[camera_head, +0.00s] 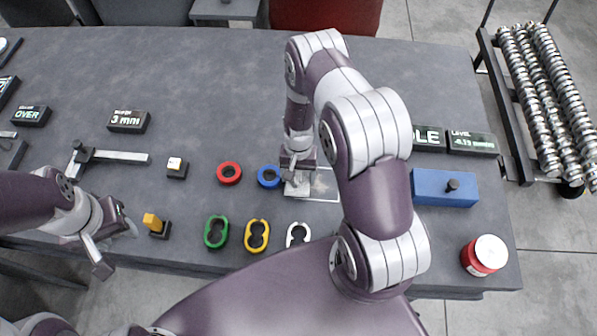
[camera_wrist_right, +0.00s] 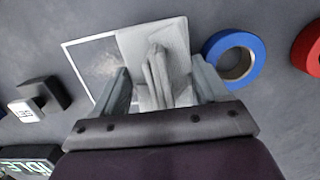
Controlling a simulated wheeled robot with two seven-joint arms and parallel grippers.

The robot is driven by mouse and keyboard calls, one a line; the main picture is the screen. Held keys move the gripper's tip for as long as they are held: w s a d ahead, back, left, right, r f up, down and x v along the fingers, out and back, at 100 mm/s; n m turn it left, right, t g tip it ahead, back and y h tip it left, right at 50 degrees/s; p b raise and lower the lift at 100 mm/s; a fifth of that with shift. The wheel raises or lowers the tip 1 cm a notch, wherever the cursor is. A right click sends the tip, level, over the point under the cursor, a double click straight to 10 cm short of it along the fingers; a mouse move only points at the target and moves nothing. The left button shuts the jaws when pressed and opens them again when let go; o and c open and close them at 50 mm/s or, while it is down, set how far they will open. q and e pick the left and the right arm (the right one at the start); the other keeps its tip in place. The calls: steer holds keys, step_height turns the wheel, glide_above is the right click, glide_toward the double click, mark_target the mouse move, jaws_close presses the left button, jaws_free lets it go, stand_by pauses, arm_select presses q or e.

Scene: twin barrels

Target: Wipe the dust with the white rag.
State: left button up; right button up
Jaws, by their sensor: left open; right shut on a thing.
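The white rag (camera_wrist_right: 158,70) is pinched up in the middle between the fingers of my right gripper (camera_wrist_right: 160,92). In the head view the rag (camera_head: 297,188) shows below my right gripper (camera_head: 298,172), at the table's middle. The rag covers part of a thin-outlined square patch (camera_wrist_right: 97,64) with mottled pale dust in it. The dusty patch (camera_head: 325,186) also shows to the right of the rag in the head view. My left gripper (camera_head: 118,235) is open and empty near the table's front left edge.
A blue ring (camera_wrist_right: 230,58) lies close beside the rag, with a red ring (camera_head: 229,173) further left. Green (camera_head: 215,231), yellow (camera_head: 257,236) and white (camera_head: 298,234) double-ring pieces lie in front. A blue block (camera_head: 444,188) and red can (camera_head: 484,255) stand at right.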

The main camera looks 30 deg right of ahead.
mark_target(300, 172)
steer(key=r+p, duration=0.1)
steer(key=r, duration=0.2)
steer(key=shift+d+p, duration=0.3)
steer(key=shift+p, duration=0.1)
step_height(300, 172, up, 2)
steer(key=shift+a+r+p, duration=0.15)
steer(key=shift+p, duration=0.7)
steer(key=shift+r+p, duration=0.35)
steer(key=shift+r, duration=0.2)
